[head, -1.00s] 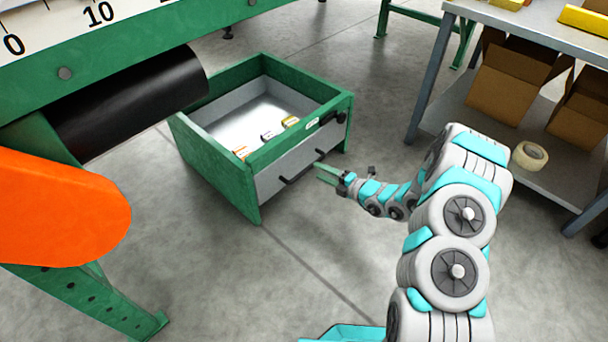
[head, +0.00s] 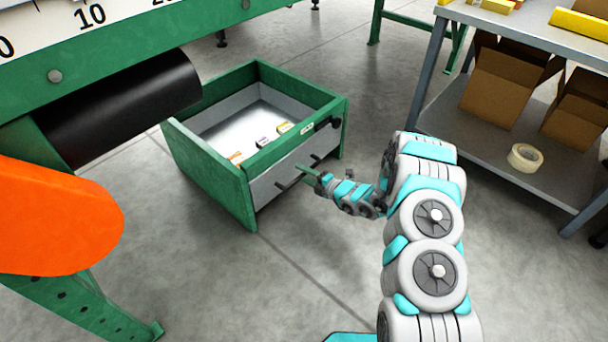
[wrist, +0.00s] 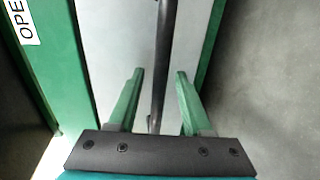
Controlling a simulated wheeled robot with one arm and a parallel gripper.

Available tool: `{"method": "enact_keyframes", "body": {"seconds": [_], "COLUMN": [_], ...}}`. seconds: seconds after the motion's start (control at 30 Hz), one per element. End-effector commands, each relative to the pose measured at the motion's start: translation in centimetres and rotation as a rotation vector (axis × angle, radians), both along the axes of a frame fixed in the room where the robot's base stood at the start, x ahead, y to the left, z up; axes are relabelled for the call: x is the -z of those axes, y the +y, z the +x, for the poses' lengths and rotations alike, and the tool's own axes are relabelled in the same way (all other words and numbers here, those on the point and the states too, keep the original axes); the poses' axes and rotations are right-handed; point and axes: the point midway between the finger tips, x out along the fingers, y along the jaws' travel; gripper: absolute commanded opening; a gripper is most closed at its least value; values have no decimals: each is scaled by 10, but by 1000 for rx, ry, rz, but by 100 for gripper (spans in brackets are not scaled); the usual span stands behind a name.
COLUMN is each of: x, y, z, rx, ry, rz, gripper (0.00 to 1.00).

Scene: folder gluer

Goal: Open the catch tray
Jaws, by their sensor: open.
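The catch tray (head: 265,185) is a grey drawer front low in a green frame (head: 206,169), with small boxes lying inside on its pale floor. A dark bar handle (head: 283,186) runs along its front; in the wrist view the handle (wrist: 161,60) stands upright in the picture. My gripper (head: 302,170) is at the tray front, by the handle. In the wrist view the two green fingers of my gripper (wrist: 158,75) are apart, one on each side of the handle's line. I cannot tell whether either finger touches it.
A grey shelf table (head: 500,150) with cartons and a tape roll (head: 525,157) stands at right. A black roller (head: 125,105) and orange guard (head: 60,215) are at left. The floor before the tray is clear.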

Motion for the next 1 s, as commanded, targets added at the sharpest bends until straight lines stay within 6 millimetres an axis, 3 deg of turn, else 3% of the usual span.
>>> {"method": "enact_keyframes", "body": {"seconds": [0.13,0.57,1.0], "x": [0,0,0], "y": [0,0,0], "z": [0,0,0], "rx": [0,0,0], "ry": [-1,-1,-1], "rz": [-1,-1,-1], "gripper": [47,0,0]}}
